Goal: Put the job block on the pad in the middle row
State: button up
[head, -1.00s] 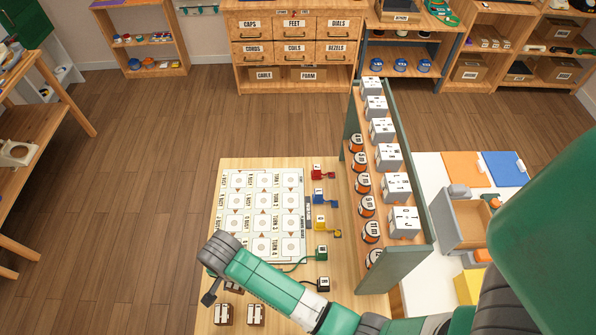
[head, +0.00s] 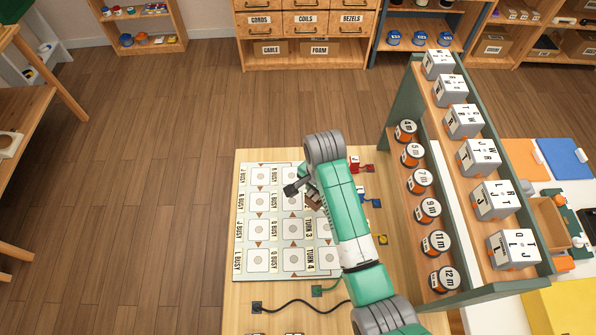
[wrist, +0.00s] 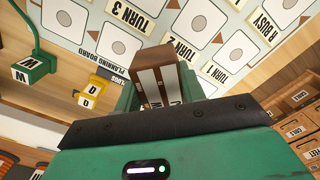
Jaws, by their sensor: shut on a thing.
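The job block in my gripper is brown with a white, striped-looking label face. It shows in the wrist view (wrist: 158,78) and, partly hidden, in the head view (head: 313,198). My gripper (wrist: 160,98) is shut on it. The cream planning board (head: 275,273) lies on the wooden table with rows of square pads, such as one pad (head: 257,230) in the left column. The block is over the board's upper right part, near the TURN 2 label (wrist: 180,52) in the wrist view. My arm hides several right-column pads. I cannot tell the block's height.
A green-framed rack (head: 408,95) with orange spools and white-grey boxes stands right of the board. Coloured tag blocks, including a yellow one (wrist: 92,95) and a green one (wrist: 32,68), sit along the board's right edge. A black cable (head: 300,301) lies below the board.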

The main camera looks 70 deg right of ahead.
jog(key=b, duration=0.4)
send_over(293, 174)
jog(key=shift+a+f, duration=0.15)
jog(key=shift+f, duration=0.4)
notch_tip(293, 174, down, 4)
jog(key=shift+r+b, duration=0.1)
jog(key=shift+b, duration=0.65)
jog(key=shift+r, duration=0.15)
jog(key=o, duration=0.6)
jog(key=shift+f, duration=0.2)
jog(key=shift+c, duration=0.2)
jog(key=o, duration=0.4)
